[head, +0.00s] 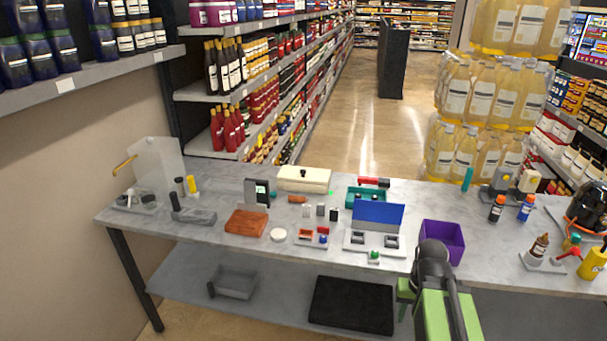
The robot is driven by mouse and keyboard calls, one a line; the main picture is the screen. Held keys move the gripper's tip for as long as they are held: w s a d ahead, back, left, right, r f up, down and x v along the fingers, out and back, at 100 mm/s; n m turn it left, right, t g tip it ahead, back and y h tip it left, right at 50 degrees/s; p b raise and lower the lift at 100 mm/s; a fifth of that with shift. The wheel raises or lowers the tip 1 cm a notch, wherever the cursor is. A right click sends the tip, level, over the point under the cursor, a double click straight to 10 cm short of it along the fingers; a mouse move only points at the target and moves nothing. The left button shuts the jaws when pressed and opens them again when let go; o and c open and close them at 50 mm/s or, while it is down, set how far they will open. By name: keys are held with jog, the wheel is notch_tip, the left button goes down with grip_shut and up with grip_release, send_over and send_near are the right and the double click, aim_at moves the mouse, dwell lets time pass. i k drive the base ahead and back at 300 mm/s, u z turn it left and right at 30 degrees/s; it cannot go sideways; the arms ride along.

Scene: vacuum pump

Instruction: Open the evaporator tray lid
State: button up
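No label marks the evaporator tray, so I cannot tell for sure which item it is. A cream box (304,180) with a dark knob on top sits shut at the back middle of the table. In front of it to the right, a light tray (362,238) with dark fittings has a blue panel (379,213) standing raised behind it. My arm rises at the front edge of the table, right of the light tray, and its dark end (434,254) is beside the purple bin. My fingertips are too hidden to tell their state. No object shows held.
A purple bin (443,240) stands close to my arm. Bottles (497,209) and tools stand at the right. A clear panel (157,158) stands at the far left.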

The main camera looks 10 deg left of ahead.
aim_at(291, 173)
jog(key=u, duration=0.15)
jog(key=k, duration=0.15)
jog(key=u, duration=3.15)
jog(key=k, duration=1.6)
jog(key=z, duration=1.4)
jog(key=i, duration=1.7)
jog(key=u, duration=0.05)
